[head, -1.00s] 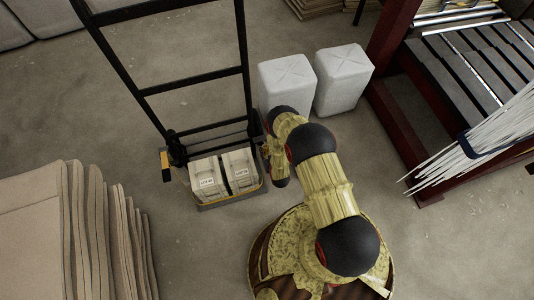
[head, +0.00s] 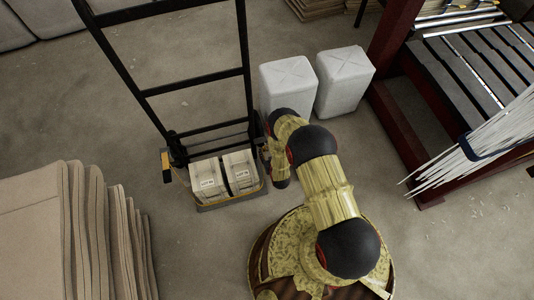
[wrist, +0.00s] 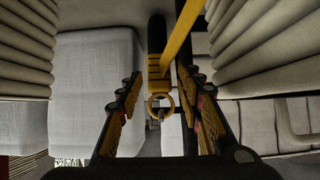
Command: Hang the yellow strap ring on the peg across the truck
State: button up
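The yellow strap (wrist: 182,48) runs down from the top of the wrist view to a yellow ring (wrist: 160,106) with a dark peg-like part at its opening. I cannot tell whether the ring is around that part. My gripper (wrist: 162,88) has its two fingers spread on either side of the ring, with gaps visible on both sides. The black hand truck (head: 150,90) stands left of my arm in the head view, with a yellow-and-black fitting (head: 166,166) on its left side. My fingers are hidden in the head view.
Two pale boxes (head: 207,178) sit on the truck's base. Two white wrapped blocks (head: 288,82) stand behind my arm. A stack of beige sheets (head: 30,225) is at lower left, and a dark red rack (head: 410,100) is at right.

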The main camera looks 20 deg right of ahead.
jog(key=shift+o, duration=1)
jog(key=v, duration=1.2)
jog(key=shift+f, duration=0.1)
